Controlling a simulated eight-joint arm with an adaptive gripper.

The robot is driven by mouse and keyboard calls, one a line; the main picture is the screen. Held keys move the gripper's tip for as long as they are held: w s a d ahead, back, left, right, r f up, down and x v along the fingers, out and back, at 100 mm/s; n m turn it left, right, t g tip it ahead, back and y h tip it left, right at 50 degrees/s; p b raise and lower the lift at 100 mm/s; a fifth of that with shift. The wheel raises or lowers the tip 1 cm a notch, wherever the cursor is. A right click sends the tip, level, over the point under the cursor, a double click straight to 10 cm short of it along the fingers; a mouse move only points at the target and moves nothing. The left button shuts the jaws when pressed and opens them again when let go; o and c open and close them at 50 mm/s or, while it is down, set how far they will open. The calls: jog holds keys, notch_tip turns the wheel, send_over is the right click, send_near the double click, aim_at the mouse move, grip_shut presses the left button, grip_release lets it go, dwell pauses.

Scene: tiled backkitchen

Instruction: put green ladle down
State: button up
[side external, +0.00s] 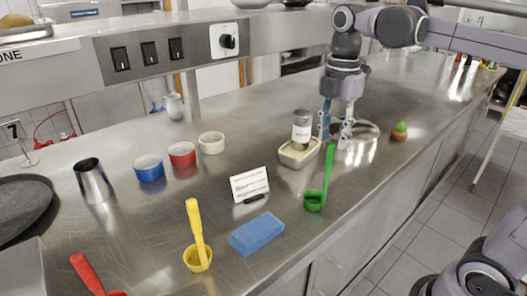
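The green ladle (314,201) is on the steel counter, bowl down, with its handle (328,168) rising steeply and tilted slightly right. My gripper (334,140) points down at the top end of this handle. Its two fingers stand apart, with a visible gap on both sides of the handle tip. I see no finger pressed on the handle, though the depth between them is hard to judge. The ladle's bowl appears to rest on the counter.
A spice jar (301,127) stands by a cream dish (299,154) left of my gripper. A green-and-orange item (399,131) lies right. A white card (249,184), blue cloth (257,233) and yellow ladle (197,257) are nearer. The counter's front edge is close to the green ladle.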

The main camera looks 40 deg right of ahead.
notch_tip(320, 180, up, 9)
dwell(0.4)
jog(key=shift+f, duration=0.15)
jog(key=s+d+f+m+t, duration=0.2)
jog(key=s+d+f+m, duration=0.2)
jog(key=f+m, duration=0.8)
jog(key=a+f+m+t, duration=0.5)
jog(key=a+f+m, duration=0.1)
jog(key=f, duration=0.3)
jog(key=shift+s, duration=0.45)
